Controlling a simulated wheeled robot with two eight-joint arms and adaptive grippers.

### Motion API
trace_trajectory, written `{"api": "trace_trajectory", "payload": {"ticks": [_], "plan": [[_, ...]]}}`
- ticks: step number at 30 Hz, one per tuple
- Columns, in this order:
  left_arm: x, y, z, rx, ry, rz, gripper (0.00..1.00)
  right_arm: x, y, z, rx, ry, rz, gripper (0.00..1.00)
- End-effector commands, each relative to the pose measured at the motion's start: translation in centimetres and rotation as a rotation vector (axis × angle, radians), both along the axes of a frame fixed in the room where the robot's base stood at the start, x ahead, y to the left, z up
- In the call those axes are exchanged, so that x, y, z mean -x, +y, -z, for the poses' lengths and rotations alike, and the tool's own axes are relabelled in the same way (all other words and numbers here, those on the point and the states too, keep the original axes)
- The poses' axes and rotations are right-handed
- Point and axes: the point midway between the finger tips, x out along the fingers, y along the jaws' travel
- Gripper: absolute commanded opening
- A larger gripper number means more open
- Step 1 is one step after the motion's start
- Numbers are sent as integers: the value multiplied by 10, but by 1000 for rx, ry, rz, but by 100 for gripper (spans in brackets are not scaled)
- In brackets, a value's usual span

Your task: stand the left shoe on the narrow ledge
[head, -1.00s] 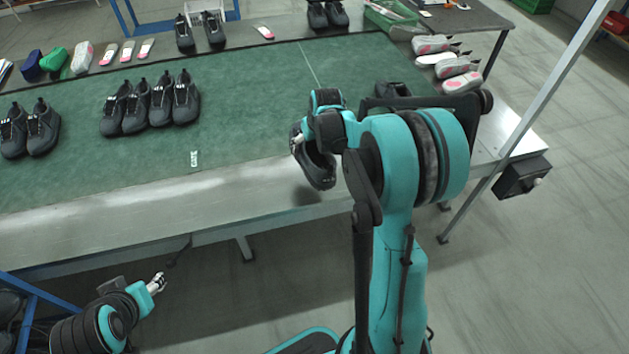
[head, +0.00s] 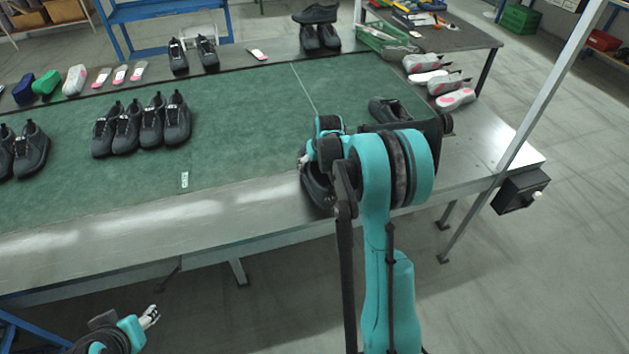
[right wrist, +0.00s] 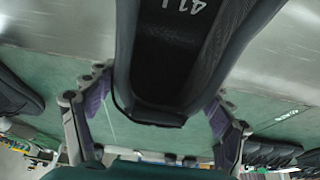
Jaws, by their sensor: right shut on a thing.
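A dark grey shoe (head: 317,190) hangs from my right gripper (head: 310,155) over the bare metal ledge (head: 150,233) along the front of the green mat. In the right wrist view the shoe (right wrist: 170,60) shows its dark inside with "41 L" printed there. The purple-padded fingers of the right gripper (right wrist: 160,112) are on either side of its end. The arm hides part of the shoe, and I cannot tell whether the sole touches the ledge. My left gripper (head: 151,316) is low at the lower left, off the table; its finger opening is too small to judge.
Another dark shoe (head: 388,108) lies on the mat just behind the right arm. Several dark shoes (head: 140,125) stand on the mat at left. Pale shoe parts (head: 440,82) lie at the right edge. The mat's middle is clear. A slanted metal post (head: 545,105) rises at right.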

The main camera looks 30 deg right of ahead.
Motion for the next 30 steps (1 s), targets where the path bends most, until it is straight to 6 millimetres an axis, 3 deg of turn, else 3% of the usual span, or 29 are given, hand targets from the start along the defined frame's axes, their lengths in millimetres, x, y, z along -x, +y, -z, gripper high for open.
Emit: {"api": "trace_trajectory", "payload": {"ticks": [7,14,25,26,27,30], "plan": [[0,0,8,0,0,0,47,0,10,14,0,-1,0,36],[0,0,24,0,0,0,47,0,10,46,0,-1,0,36],[0,0,26,0,0,0,47,0,10,49,0,-1,0,36],[0,0,25,0,0,0,47,0,10,49,0,0,0,86],[0,0,25,0,0,0,47,0,10,49,0,0,0,97],[0,0,25,0,0,0,47,0,10,48,0,0,0,100]]}}
